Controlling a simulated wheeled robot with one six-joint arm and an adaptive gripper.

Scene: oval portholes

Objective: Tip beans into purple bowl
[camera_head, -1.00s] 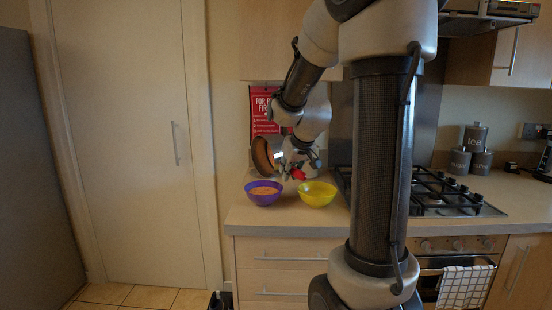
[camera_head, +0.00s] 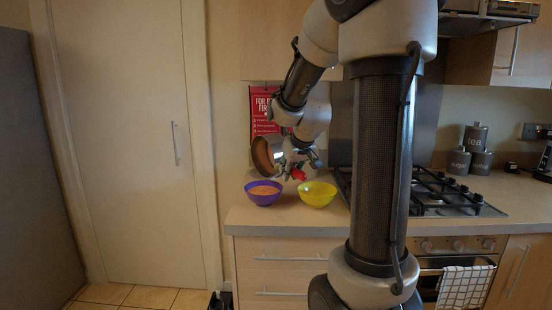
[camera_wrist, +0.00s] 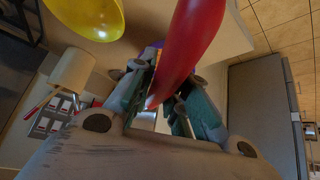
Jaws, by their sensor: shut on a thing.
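The purple bowl (camera_head: 263,200) stands on the counter near its front left corner, with an orange-brown fill (camera_head: 264,190) inside that looks like beans. My gripper (camera_head: 299,165) is shut on the red handle (camera_wrist: 193,45) of a pan. The pan (camera_head: 262,155) is tipped steeply on its side behind and above the purple bowl, its brown inside facing left. Whether any beans remain in the pan is too small to tell. The red handle also shows in the head view (camera_head: 298,175). Only a sliver of purple shows past my fingers in the wrist view.
A yellow bowl (camera_head: 318,201) stands right beside the purple one, and looks empty; it also shows in the wrist view (camera_wrist: 85,12). The gas hob (camera_head: 430,192) lies to the right. A red poster (camera_head: 263,110) hangs on the wall behind the pan.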

